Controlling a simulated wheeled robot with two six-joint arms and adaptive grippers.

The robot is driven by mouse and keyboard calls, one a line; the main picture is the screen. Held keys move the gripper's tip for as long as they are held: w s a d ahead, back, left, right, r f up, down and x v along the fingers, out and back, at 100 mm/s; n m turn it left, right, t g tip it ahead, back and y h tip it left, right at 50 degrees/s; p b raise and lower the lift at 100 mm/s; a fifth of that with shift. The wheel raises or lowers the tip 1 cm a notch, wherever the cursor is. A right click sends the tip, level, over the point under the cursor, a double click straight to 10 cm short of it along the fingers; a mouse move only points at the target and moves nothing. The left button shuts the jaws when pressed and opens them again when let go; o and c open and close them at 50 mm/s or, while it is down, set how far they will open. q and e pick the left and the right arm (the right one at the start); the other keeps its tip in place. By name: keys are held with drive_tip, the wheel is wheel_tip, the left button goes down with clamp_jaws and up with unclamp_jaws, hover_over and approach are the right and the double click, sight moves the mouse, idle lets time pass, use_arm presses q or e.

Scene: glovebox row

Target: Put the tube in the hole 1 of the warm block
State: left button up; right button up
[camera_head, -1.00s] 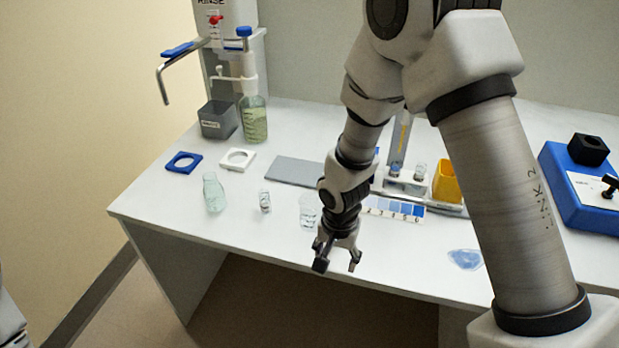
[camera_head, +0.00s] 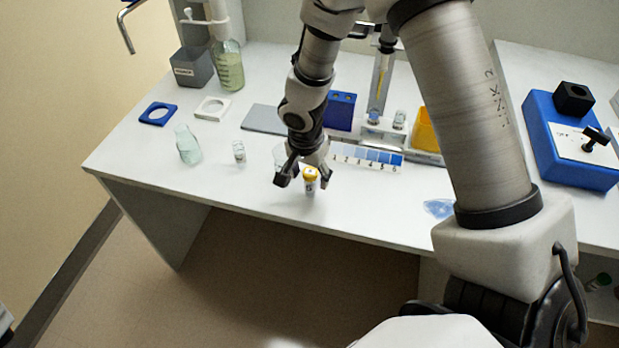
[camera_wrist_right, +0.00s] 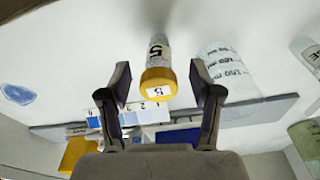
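The tube (camera_head: 310,186) has a yellow cap and a label reading 5. In the head view it looks upright near the table's front edge. My right gripper (camera_head: 303,180) is at the tube, fingers pointing down. In the right wrist view the tube (camera_wrist_right: 158,72) lies between the two fingertips (camera_wrist_right: 163,82), with a gap on each side, so the gripper is open. A blue block (camera_head: 341,112) with dark openings on top stands behind my right arm. I cannot tell whether it is the warm block; no hole numbers are readable. My left gripper is out of view.
A clear beaker (camera_wrist_right: 228,78) stands close beside the right gripper. A vial (camera_head: 239,153) and a flask (camera_head: 188,145) stand to the left. A numbered strip (camera_head: 368,156) lies behind. A blue device (camera_head: 570,145) stands at right.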

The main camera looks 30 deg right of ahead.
drive_tip(key=c, duration=1)
drive_tip(key=shift+r, duration=0.1)
